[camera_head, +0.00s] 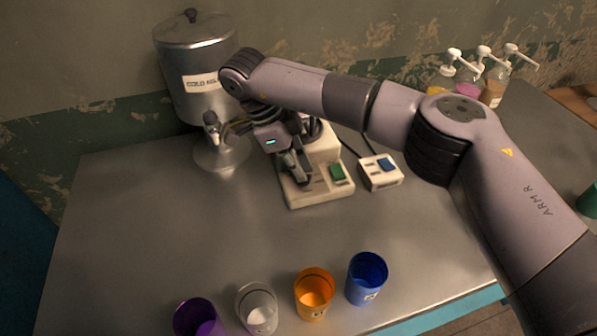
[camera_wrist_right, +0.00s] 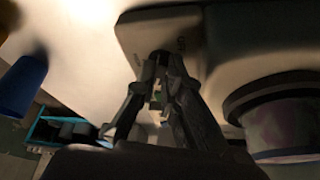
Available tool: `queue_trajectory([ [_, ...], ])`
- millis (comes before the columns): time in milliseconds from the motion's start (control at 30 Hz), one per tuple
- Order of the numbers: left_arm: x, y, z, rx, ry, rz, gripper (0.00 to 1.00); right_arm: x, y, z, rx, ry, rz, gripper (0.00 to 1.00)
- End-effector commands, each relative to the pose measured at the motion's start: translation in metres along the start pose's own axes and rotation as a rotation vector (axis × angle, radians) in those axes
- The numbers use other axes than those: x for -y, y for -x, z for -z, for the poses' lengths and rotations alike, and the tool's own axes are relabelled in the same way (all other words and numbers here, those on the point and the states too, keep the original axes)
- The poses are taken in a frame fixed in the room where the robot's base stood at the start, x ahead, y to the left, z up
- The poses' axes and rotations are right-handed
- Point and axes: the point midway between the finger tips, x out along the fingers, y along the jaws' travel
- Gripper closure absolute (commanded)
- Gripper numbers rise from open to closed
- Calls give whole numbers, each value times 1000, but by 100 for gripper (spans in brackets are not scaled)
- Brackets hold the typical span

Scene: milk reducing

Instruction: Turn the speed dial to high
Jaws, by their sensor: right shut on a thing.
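A cream-coloured machine base (camera_head: 316,190) with a green switch (camera_head: 337,172) stands on the table in the head view. My right gripper (camera_head: 299,178) reaches down over the left part of that base, beside the green switch. In the right wrist view the gripper (camera_wrist_right: 162,62) has its fingertips close together at a small dark part on the cream panel (camera_wrist_right: 135,38), next to printed marks. The gripper is shut on this part, which looks like the dial; the fingers hide most of it, so its setting cannot be read. My left gripper is not in view.
A metal dispenser (camera_head: 197,75) stands at the back left. Purple (camera_head: 198,318), clear (camera_head: 257,308), orange (camera_head: 314,293) and blue (camera_head: 366,278) cups line the front. Pump bottles (camera_head: 468,82) stand back right.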

Motion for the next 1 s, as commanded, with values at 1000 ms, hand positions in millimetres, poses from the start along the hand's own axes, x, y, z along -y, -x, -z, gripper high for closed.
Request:
queue_trajectory([
  [1000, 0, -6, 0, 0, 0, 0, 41, 5, 0, 1, 2, -483, -199, 100],
])
